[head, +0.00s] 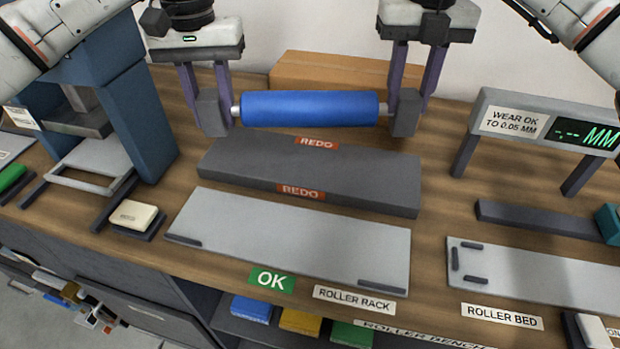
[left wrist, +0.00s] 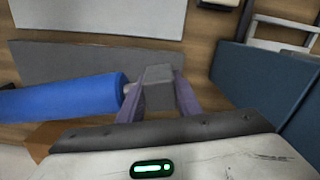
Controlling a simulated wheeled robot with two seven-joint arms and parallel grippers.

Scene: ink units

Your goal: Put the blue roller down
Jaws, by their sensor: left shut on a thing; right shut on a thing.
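The blue roller (head: 310,108) is level in the air at the back of the bench, with grey end blocks on its shaft. My left gripper (head: 212,112) is shut on its left end block, and my right gripper (head: 403,112) is shut on its right end block. In the left wrist view the roller (left wrist: 62,97) runs off the left edge, and my left gripper (left wrist: 158,90) holds the grey block at its end. The dark grey REDO slab (head: 310,172) lies in front of and below the roller. The light grey roller rack plate (head: 290,235), with a green OK label (head: 271,280), lies nearer; it is empty.
A blue press-like frame (head: 120,100) stands at left, near a cream pad (head: 134,214). A gauge display (head: 545,122) on legs and the empty roller bed (head: 540,272) are at right. A cardboard-coloured box (head: 335,72) is behind the roller.

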